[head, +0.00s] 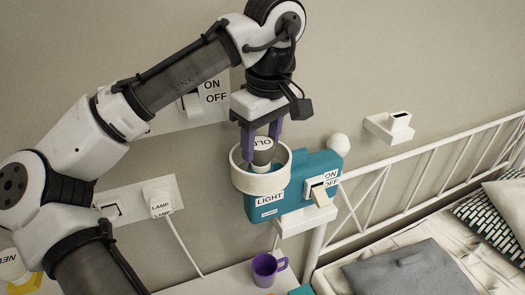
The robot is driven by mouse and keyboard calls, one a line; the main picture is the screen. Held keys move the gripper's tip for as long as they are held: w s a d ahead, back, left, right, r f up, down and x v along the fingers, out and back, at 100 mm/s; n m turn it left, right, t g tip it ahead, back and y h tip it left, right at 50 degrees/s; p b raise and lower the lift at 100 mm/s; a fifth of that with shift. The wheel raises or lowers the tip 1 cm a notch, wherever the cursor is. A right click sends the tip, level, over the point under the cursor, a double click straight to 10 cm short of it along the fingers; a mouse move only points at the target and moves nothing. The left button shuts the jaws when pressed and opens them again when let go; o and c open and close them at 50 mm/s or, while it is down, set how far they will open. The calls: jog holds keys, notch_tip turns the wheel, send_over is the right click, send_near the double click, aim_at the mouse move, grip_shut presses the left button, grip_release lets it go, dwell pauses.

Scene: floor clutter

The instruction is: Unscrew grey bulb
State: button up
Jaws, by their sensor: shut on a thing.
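The grey bulb (263,158) has a white top with lettering that reads like "OLD". It stands inside the white ring-shaped shade of the teal light fixture (267,202), which is labelled "LIGHT". My gripper (262,138) reaches down from above with its purple fingers on either side of the bulb's upper part, shut on it. The bulb's lower end is hidden by the ring wall. Another bulb-like object (12,266), lettered "NEW", is partly in view at the left edge on something yellow.
An ON/OFF switch (321,188) sits on the fixture's right side. Another wall switch (192,104) is behind my arm. A lamp plug (159,200) with a cord is at the left. A purple mug (265,270) stands below. A bed with a white rail (430,173) is at the right.

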jog(key=shift+n, duration=0.9)
jog(key=shift+r, duration=0.7)
jog(key=shift+r, duration=2.75)
jog(key=shift+f, duration=0.1)
